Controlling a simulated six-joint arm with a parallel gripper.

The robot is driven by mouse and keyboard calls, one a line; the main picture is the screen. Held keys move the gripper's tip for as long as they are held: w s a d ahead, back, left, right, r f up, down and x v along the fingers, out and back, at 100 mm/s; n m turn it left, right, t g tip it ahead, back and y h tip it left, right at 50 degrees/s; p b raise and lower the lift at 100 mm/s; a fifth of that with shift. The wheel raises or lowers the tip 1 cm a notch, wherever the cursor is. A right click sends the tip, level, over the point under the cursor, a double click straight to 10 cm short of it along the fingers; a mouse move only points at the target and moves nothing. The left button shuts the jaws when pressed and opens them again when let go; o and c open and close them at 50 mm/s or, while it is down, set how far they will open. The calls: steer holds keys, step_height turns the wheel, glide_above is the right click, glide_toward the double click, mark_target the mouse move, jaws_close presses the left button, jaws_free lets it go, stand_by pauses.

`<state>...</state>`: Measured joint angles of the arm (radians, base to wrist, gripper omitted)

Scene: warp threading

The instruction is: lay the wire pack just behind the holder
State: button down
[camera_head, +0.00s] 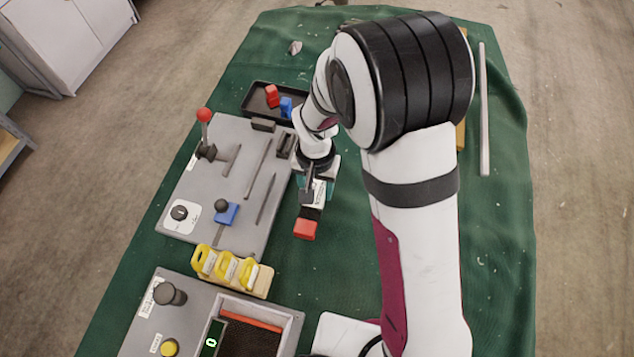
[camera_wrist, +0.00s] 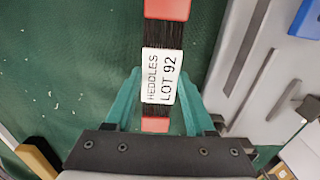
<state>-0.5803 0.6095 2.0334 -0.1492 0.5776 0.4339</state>
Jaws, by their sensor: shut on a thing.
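The wire pack (camera_wrist: 162,75) is a bundle of thin black wires with red ends and a white label reading HEDDLES LOT 92. My gripper (camera_wrist: 158,98) is shut on it, with a teal finger on each side. In the head view the pack's near red end (camera_head: 305,229) points toward the camera, below my gripper (camera_head: 313,188). The pack is over the green cloth, right of the grey slotted panel; its height is unclear. A wooden holder (camera_head: 258,284) with several yellow pieces stands in front of that panel, nearer the camera and left of the pack.
The grey panel (camera_head: 185,180) carries a red-knobbed lever (camera_head: 204,116) and a blue block (camera_head: 227,213). A black tray (camera_head: 257,102) with red and blue pieces lies beyond it. A control box (camera_head: 200,297) is at the near left. Green cloth (camera_head: 335,270) is clear in front of the pack.

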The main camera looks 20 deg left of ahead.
steer(key=shift+f, duration=0.7)
steer(key=shift+f, duration=0.1)
steer(key=shift+c, duration=1.3)
jaws_free()
step_height(320, 180, up, 12)
steer(key=s+d+r+m, duration=0.2)
steer(key=s+d+r, duration=0.3)
steer(key=d, duration=0.4)
steer(key=s+d+r+m+y, duration=0.1)
steer(key=s+d, duration=0.2)
steer(key=s, duration=0.3)
steer(key=s+d+r+m, duration=0.2)
steer(key=s+d, duration=0.2)
steer(key=s, duration=0.2)
steer(key=shift+m+y, duration=0.3)
steer(key=shift+y, duration=0.1)
